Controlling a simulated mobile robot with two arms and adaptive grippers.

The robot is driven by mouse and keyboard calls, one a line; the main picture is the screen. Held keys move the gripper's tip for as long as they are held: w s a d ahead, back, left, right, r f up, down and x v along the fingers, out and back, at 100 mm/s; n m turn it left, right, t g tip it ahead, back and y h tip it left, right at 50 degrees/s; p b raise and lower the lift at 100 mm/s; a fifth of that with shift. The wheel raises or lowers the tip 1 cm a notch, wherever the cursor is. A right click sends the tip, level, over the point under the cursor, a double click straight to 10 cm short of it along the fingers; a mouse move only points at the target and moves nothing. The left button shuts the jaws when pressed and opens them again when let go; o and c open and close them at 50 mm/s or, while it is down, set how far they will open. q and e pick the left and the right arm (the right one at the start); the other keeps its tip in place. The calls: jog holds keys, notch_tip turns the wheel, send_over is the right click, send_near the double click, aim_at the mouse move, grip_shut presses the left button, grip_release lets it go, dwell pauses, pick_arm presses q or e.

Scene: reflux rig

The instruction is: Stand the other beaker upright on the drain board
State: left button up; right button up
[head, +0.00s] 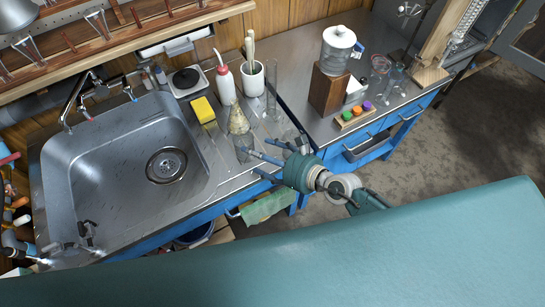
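A clear glass beaker (244,142) stands on the steel drain board (222,165) to the right of the sink, in front of a conical flask (238,120). A second faint clear glass vessel (291,136), perhaps a beaker, is behind my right gripper and partly hidden by it; I cannot tell whether it is upright. My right gripper (250,162) reaches in from the right over the board's front edge. Its fingers are spread and point left, with the upper fingertip by the first beaker; I cannot tell whether they touch.
A wash bottle (225,83), a white brush pot (252,78), a tall cylinder (271,98) and a yellow sponge (203,110) crowd the board's back. The empty sink (110,165) is left. A wooden block (327,91) and a rack with coloured caps (355,116) stand right.

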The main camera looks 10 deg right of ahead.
jog(key=v, duration=0.5)
jog(key=shift+s+d+r, duration=0.15)
jog(key=shift+s+d, duration=0.05)
jog(key=shift+s, duration=0.05)
jog(key=shift+r, duration=0.1)
